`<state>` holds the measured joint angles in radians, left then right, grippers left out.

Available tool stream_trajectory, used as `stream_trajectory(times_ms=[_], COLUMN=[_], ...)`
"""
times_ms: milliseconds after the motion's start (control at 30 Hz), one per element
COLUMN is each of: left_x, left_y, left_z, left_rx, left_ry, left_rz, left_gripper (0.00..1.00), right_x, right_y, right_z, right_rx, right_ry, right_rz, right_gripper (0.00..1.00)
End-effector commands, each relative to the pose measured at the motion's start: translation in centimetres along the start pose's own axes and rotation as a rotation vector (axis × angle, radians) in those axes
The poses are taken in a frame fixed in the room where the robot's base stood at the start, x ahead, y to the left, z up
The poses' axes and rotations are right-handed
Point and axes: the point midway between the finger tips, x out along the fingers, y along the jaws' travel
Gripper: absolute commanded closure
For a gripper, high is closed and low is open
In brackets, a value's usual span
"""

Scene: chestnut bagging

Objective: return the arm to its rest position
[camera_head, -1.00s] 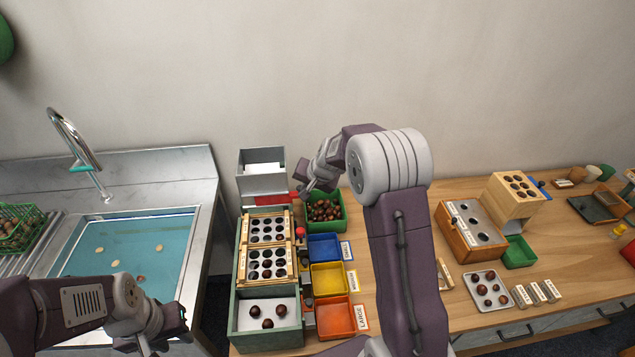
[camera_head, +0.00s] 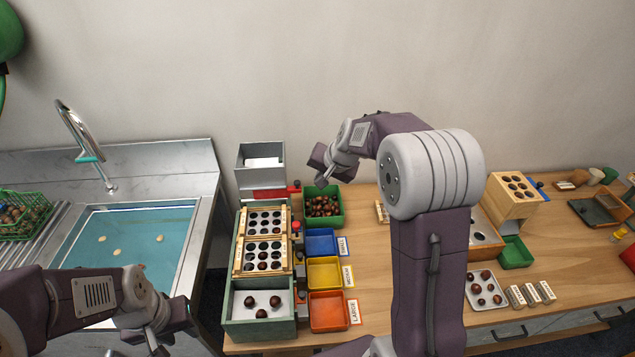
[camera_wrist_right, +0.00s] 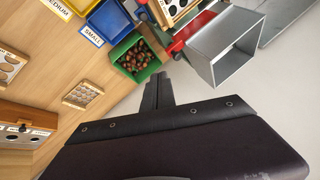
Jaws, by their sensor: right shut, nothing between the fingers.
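My right arm rises through the middle of the head view and bends left at its elbow. Its gripper (camera_head: 322,172) is above the green bin of chestnuts (camera_head: 324,213). In the right wrist view the right gripper's fingers (camera_wrist_right: 158,80) are shut together with nothing between them, and the green bin (camera_wrist_right: 136,60) lies beyond them. My left gripper (camera_head: 160,345) hangs at the lower left, in front of the sink. Its fingertips are near the bottom edge, and I cannot tell how far apart they are.
A sorting box (camera_head: 235,308) with hole plates and a metal hopper (camera_head: 248,176) stand on the counter. Blue (camera_head: 322,243), yellow (camera_head: 325,273) and orange (camera_head: 328,312) bins line its right side. A sink (camera_head: 190,230) is left. A wooden block (camera_head: 515,205) and chestnut tray (camera_head: 486,303) are right.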

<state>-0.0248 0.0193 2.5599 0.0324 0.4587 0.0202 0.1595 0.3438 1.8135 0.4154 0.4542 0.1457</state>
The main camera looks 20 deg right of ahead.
Motion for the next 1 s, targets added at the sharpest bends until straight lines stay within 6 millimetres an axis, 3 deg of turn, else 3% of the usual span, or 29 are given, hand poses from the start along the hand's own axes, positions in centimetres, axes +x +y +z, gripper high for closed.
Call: stream_trajectory(times_ms=[200, 467, 567, 600, 667, 800, 900, 1000], left_x=[0.0, 0.0, 0.0, 0.0, 0.1, 0.0, 0.0, 0.0], left_y=[0.0, 0.0, 0.0, 0.0, 0.0, 0.0, 0.0, 0.0], left_z=[0.0, 0.0, 0.0, 0.0, 0.0, 0.0, 0.0, 0.0], left_rx=[0.000, 0.000, 0.000, 0.000, 0.000, 0.000, 0.000, 0.000], left_ry=[0.000, 0.000, 0.000, 0.000, 0.000, 0.000, 0.000, 0.000], left_rz=[0.000, 0.000, 0.000, 0.000, 0.000, 0.000, 0.000, 0.000], left_gripper=[0.64, 0.64, 0.64, 0.64, 0.64, 0.64, 0.64, 0.64], right_x=[-2.8, -3.0, -3.3, -3.8, -3.9, -4.2, -4.8, -5.5], right_y=[0.0, 0.0, -1.1, -2.0, -1.6, 3.1, 7.3, 10.7], right_z=[0.0, 0.0, 0.3, 1.4, 4.9, 14.2, 19.5, 22.9], right_rx=[0.000, 0.000, -0.021, -0.045, -0.093, -0.278, -0.411, -0.505], right_ry=[0.001, 0.000, 0.002, -0.006, -0.059, -0.210, -0.312, -0.390], right_rz=[0.000, 0.001, -0.015, -0.026, -0.006, 0.097, 0.165, 0.213], right_gripper=[1.00, 1.00, 1.00, 1.00, 1.00, 1.00, 1.00, 1.00])
